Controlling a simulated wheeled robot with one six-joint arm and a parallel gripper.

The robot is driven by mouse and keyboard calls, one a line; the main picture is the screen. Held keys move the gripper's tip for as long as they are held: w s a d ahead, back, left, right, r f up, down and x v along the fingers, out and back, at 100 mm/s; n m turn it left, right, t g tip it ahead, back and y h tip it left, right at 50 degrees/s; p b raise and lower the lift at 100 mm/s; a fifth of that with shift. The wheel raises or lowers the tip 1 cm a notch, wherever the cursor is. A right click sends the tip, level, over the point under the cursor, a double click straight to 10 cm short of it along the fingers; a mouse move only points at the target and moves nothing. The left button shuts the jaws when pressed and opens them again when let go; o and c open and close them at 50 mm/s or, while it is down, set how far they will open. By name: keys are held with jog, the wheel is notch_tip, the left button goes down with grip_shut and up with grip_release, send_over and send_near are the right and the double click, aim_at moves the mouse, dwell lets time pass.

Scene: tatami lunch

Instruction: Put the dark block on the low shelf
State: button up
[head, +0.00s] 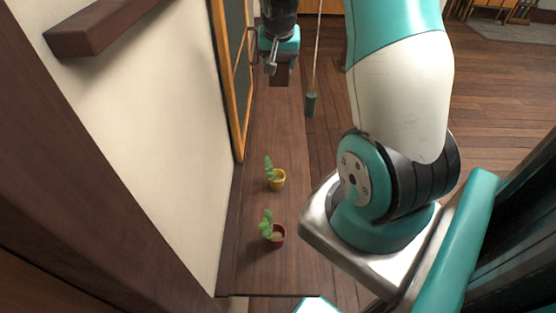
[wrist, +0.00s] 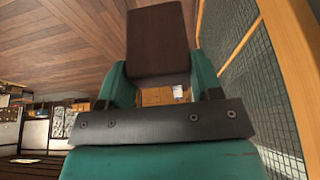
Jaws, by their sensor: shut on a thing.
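The dark brown block (wrist: 157,40) shows large in the wrist view, between the two teal fingers of my gripper (wrist: 161,82). My gripper (head: 276,62) is shut on it. In the head view the gripper is at the top centre, and the block (head: 282,75) shows only in small part just below it, mostly hidden. A long brown wooden ledge (head: 262,130) runs along the wall beneath the gripper; it may be the low shelf. The block appears held above it, but the gap cannot be told.
Two potted plants, one in a yellow pot (head: 278,181) and one in a red pot (head: 277,236), stand on the near part of the ledge. A cord with a dark green end (head: 311,104) hangs right of the gripper. A dark wall shelf (head: 95,27) juts out at upper left.

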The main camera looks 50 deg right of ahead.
notch_tip(320, 180, down, 40)
jog(key=b, duration=1.5)
jog(key=shift+r+b, duration=0.2)
jog(key=shift+b, duration=0.15)
jog(key=shift+f, duration=0.2)
jog(key=o, duration=1)
jog(key=shift+c, duration=0.2)
jog(key=shift+r, duration=0.1)
